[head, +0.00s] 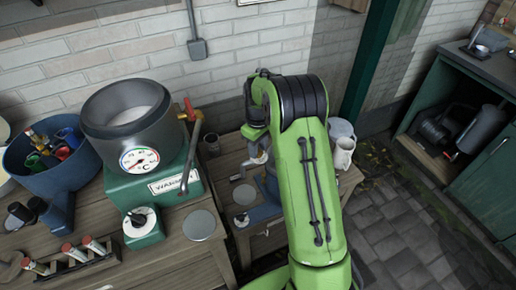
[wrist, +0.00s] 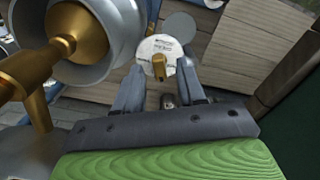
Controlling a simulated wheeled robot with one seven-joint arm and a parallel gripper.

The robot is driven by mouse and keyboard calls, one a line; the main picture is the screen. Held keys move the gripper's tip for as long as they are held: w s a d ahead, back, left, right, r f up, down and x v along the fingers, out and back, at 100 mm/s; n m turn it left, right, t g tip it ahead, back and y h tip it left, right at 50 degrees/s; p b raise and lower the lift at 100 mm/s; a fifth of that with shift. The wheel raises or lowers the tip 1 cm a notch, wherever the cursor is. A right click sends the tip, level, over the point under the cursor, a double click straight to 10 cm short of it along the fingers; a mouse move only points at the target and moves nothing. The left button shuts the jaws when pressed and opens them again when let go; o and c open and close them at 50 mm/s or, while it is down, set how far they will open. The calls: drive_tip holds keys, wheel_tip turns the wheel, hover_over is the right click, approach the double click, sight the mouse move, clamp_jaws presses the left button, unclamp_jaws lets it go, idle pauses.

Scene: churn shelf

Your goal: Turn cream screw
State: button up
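In the wrist view, a stubby brass piece (wrist: 159,68), which looks like the cream screw, stands on a round white printed dial (wrist: 160,50). My gripper (wrist: 160,84) is open, its two grey fingers apart on either side of the brass piece. I cannot tell whether either finger touches it. My green arm hides most of the machine there, and I cannot make out my fingers.
A grey bowl (wrist: 92,52) with brass spouts stands close left of the fingers in the wrist view. The green warmer (head: 150,182), a blue tub (head: 52,165) and a vial rack (head: 75,258) stand on the left bench. White jugs (head: 343,152) stand behind my arm.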

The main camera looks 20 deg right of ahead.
drive_tip(key=shift+c, duration=0.4)
clamp_jaws()
drive_tip(key=shift+r+m+p, duration=0.1)
drive_tip(key=shift+m+p, duration=0.45)
drive_tip(key=shift+m, duration=0.45)
drive_tip(key=m, duration=0.3)
drive_tip(key=shift+d+p, duration=0.1)
drive_tip(key=shift+p, duration=0.25)
drive_tip(key=shift+o, duration=0.4)
unclamp_jaws()
wheel_tip(320, 180, up, 16)
drive_tip(key=p, duration=0.3)
drive_tip(key=shift+f+p, duration=0.2)
drive_tip(key=shift+p, duration=0.1)
